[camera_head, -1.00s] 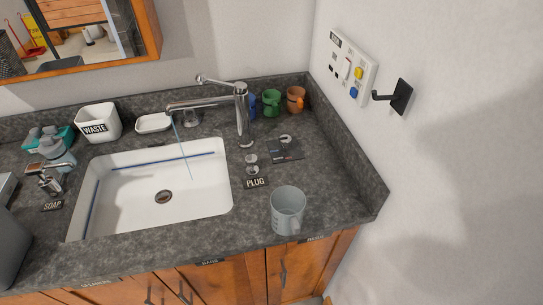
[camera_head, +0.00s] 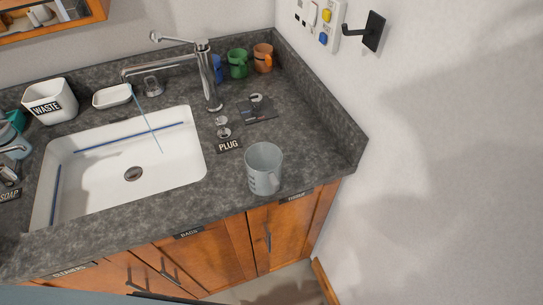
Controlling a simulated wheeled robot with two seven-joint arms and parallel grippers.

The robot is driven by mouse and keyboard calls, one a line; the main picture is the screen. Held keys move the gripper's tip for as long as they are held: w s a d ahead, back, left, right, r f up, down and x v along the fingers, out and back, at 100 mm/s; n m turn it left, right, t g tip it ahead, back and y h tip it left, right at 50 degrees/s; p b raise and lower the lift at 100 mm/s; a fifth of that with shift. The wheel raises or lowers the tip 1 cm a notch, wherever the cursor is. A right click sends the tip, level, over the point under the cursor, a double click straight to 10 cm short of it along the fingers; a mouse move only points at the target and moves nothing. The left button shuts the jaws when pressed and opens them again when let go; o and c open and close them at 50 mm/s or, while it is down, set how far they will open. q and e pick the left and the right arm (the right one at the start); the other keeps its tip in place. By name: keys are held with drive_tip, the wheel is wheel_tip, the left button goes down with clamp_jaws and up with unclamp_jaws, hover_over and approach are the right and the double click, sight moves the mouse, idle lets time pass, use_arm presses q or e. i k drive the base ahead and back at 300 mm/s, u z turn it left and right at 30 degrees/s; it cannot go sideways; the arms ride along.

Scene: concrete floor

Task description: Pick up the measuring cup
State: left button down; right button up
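The measuring cup (camera_head: 264,168) is a translucent grey-blue cup with markings on its side. It stands upright on the dark stone counter (camera_head: 215,205), near the front edge and right of the sink. Neither of my grippers shows in the head view, and nothing touches the cup.
The white sink (camera_head: 100,195) lies left of the cup, with a chrome faucet (camera_head: 208,75) behind. Green (camera_head: 238,63) and orange (camera_head: 263,58) mugs stand at the back corner. A wall bounds the counter's right. Wooden cabinets (camera_head: 270,240) are below. Counter around the cup is clear.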

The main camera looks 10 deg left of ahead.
sight(264, 161)
drive_tip(key=z, duration=1.5)
drive_tip(key=k, duration=1.3)
drive_tip(key=u, duration=1.65)
drive_tip(key=i, duration=0.5)
